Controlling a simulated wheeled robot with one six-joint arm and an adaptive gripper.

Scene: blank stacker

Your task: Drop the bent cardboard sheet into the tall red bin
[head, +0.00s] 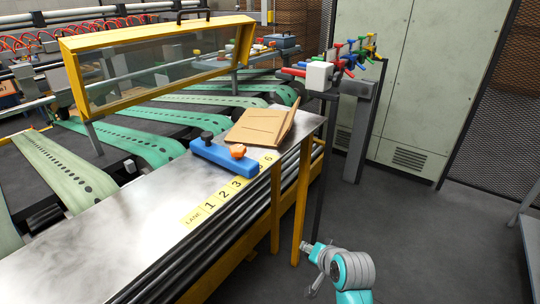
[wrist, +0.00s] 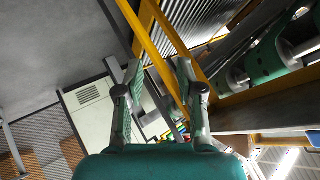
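The bent cardboard sheet (head: 258,127) lies on the right end of the metal table (head: 130,205) in the head view. It is brown and creased, with its right part folded upward. My gripper (wrist: 159,68) shows in the wrist view with its two fingers apart and nothing between them. In the head view my arm is low at the bottom right, below and apart from the sheet. No tall red bin is visible in either view. The sheet is not visible in the wrist view.
A yellow-framed guard (head: 155,65) stands over green belts behind. A post with coloured handles (head: 340,65) stands at the back right. Grey floor (head: 420,240) is open at right.

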